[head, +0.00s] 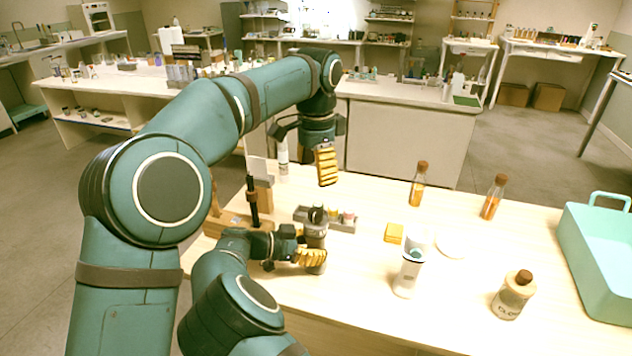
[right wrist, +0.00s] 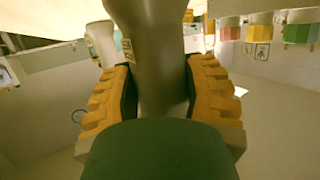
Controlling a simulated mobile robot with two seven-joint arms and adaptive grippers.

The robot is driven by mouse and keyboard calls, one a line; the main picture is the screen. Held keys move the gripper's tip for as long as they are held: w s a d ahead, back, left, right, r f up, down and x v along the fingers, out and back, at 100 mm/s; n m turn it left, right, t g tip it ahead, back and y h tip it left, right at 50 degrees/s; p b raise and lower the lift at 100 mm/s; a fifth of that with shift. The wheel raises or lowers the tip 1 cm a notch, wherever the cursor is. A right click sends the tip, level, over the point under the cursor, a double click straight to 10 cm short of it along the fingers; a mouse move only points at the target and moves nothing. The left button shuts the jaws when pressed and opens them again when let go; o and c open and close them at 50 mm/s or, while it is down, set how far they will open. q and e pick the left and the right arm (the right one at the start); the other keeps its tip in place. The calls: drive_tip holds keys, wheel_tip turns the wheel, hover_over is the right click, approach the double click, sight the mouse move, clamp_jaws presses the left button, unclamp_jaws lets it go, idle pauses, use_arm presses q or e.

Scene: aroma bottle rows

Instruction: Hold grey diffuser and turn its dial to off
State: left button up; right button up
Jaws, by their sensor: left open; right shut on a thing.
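The grey diffuser (head: 316,236) stands near the left part of the light wooden table, with a dark top (head: 317,214) where the dial seems to be; its setting is too small to read. My right gripper (head: 311,258) is shut on the diffuser's lower body. In the right wrist view, the yellow ribbed fingers of the right gripper (right wrist: 162,92) press on both sides of the grey body of the diffuser (right wrist: 155,45). My left gripper (head: 326,166) is open and empty, pointing down above the diffuser and apart from it.
A grey rack (head: 343,226) of small coloured bottles is close behind the diffuser. A wooden stand (head: 262,192) is at its left. To the right are a white bottle (head: 407,276), a yellow block (head: 394,233), amber bottles (head: 418,188), a beige bottle (head: 511,297) and a teal crate (head: 583,262).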

idle(0.4)
drive_tip(key=o, duration=1.3)
drive_tip(key=shift+o, duration=0.2)
